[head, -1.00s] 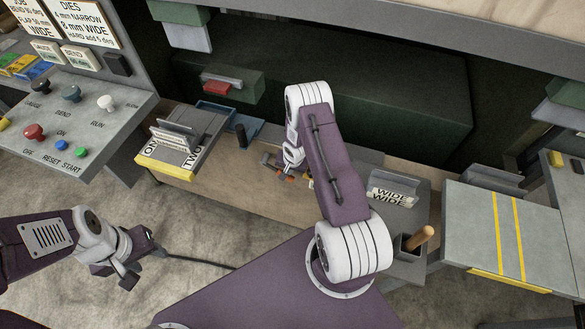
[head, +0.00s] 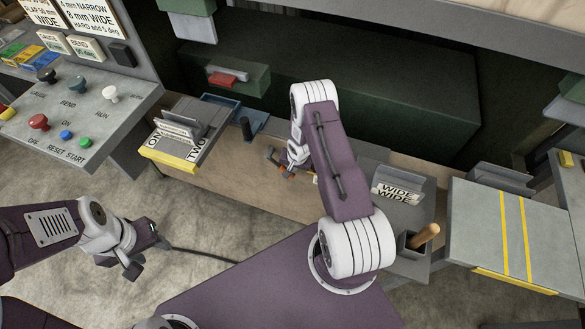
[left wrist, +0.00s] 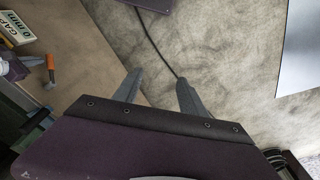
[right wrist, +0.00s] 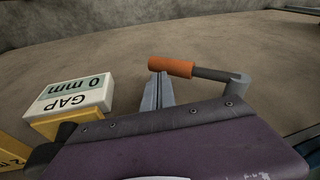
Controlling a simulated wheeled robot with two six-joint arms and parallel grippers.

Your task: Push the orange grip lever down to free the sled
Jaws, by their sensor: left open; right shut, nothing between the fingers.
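The orange grip lever (right wrist: 170,66) shows in the right wrist view: an orange sleeve on a dark rod, joined to a grey block at its right. My right gripper (right wrist: 158,78) is shut and empty, its fingertips at the sleeve's left end; I cannot tell whether they touch. In the head view the right gripper (head: 284,168) is small beside orange bits below the bent arm. The lever also shows at the left of the left wrist view (left wrist: 50,64). My left gripper (left wrist: 160,80) is open and empty over bare floor, far from the lever. I cannot make out the sled.
A white GAP 0 mm block (right wrist: 70,98) stands left of the right fingers. In the head view, a yellow-edged tray (head: 185,135) lies left of my right arm, and a cup (head: 414,245) with a wooden handle right. A button panel (head: 75,110) is at the left.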

